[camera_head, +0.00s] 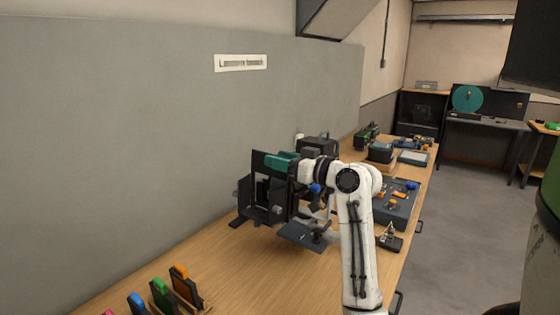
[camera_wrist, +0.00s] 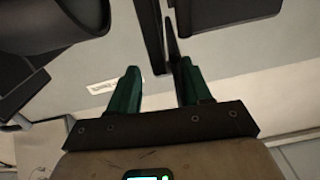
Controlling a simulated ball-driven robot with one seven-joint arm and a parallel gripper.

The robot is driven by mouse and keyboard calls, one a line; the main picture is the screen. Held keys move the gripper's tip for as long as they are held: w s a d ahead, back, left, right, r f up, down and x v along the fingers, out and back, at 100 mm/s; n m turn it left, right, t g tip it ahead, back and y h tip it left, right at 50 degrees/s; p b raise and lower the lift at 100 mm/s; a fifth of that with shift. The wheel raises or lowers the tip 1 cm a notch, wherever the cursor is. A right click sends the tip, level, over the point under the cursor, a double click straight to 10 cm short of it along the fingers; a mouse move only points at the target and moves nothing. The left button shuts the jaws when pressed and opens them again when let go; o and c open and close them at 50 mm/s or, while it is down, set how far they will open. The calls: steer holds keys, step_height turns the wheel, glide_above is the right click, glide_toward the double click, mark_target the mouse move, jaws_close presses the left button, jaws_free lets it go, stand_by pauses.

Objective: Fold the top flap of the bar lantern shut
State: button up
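The bar lantern (camera_head: 262,210) is a black boxy lamp with flat flaps, standing on the wooden bench in the head view. A dark upper flap (camera_head: 257,162) stands up at its top. My gripper (camera_head: 270,162), with green fingers, is level with this flap and overlaps it in the head view. In the wrist view my gripper (camera_wrist: 157,85) has its two green fingers wide apart. Thin dark plates (camera_wrist: 171,45) show edge-on beyond them, one reaching close to the right finger. Whether it touches the finger, I cannot tell. My arm and gripper hide part of the lantern.
A lower dark plate (camera_head: 302,236) juts out at the lantern's front right. Another black lamp (camera_head: 320,146) stands behind. A dark panel with orange and blue parts (camera_head: 398,203) lies to the right. Coloured upright pieces (camera_head: 160,293) stand at the front. The bench (camera_head: 215,260) between is clear.

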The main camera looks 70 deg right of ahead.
steer(key=b+v, duration=0.2)
steer(key=v, duration=0.8)
steer(key=shift+s+b, duration=0.35)
steer(key=shift+s, duration=0.05)
stand_by(0.4)
